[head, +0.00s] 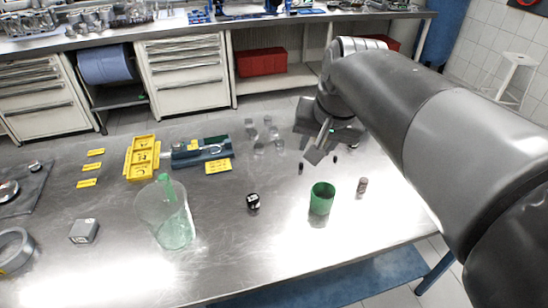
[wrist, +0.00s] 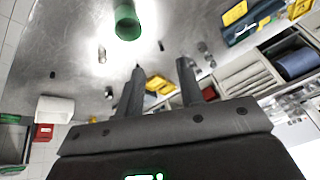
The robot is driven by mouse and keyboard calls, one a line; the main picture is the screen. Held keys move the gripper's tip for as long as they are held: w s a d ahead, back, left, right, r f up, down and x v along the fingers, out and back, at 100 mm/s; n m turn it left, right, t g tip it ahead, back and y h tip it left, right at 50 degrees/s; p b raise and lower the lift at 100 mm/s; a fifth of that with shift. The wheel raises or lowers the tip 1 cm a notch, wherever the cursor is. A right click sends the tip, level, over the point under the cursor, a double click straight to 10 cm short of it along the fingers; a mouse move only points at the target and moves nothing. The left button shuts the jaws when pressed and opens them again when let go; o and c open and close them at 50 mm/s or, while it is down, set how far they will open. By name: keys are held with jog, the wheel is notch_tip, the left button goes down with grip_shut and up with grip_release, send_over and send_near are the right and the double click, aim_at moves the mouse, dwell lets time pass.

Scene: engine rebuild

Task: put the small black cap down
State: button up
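My gripper (head: 318,146) is above the table, right of the clear glass pieces. In the wrist view my gripper (wrist: 160,68) has its two fingers apart, with nothing visible between them. One small black cap-like piece (head: 301,167) is on the table just below and left of the fingers; it also shows in the wrist view (wrist: 161,45). Another small dark piece (head: 335,159) is to its right, near the gripper. A further small dark piece (wrist: 53,75) lies at the left in the wrist view. I cannot tell which is the task's cap.
A green cup (head: 321,199) and a small brownish cylinder (head: 362,186) stand nearer the front. A black block (head: 253,202), a clear jug (head: 166,218) and a yellow tray (head: 142,158) are to the left. Several glass pieces (head: 259,147) stand behind. The table's front middle is clear.

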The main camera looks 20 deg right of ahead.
jog(key=s+a+f+n, duration=0.5)
jog(key=s+a+f, duration=0.1)
jog(key=s, duration=0.2)
jog(key=shift+a+t, duration=0.3)
jog(key=shift+t, duration=0.1)
jog(key=shift+o, duration=0.6)
